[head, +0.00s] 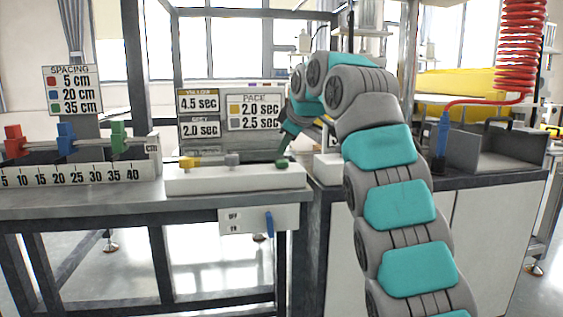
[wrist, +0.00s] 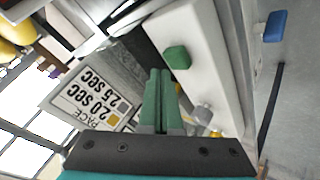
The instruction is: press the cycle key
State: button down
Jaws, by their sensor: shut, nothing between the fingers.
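The key, a green cap (head: 281,165), sits at the right end of the long white block (head: 225,181) on the bench. The green cap also shows in the wrist view (wrist: 177,57), on the white block's face. My gripper (head: 284,154) is above the cap, pointing down. In the wrist view my gripper's two green fingers (wrist: 159,72) are closed together and empty. Their tips appear close to the cap, with a small gap between them in the picture. I cannot tell whether they touch it.
A yellow knob (head: 188,162) and a grey knob (head: 232,160) sit left on the same block. A blue lever (head: 269,223) hangs on the OFF/ON panel (head: 245,220) below. The pace sign (head: 254,111) stands behind. A ruler with coloured sliders (head: 80,175) is at left.

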aim_at(285, 162)
jog(key=shift+f+b, duration=0.4)
jog(key=shift+b, duration=0.05)
jog(key=shift+f+b, duration=0.55)
jog(key=shift+f, duration=0.05)
dwell(0.8)
jog(key=shift+r, duration=0.15)
jog(key=shift+r+p, duration=0.85)
jog(key=shift+p, duration=0.1)
jog(key=shift+r, duration=0.1)
notch_tip(285, 162, up, 5)
jog(key=p, duration=0.5)
dwell(0.4)
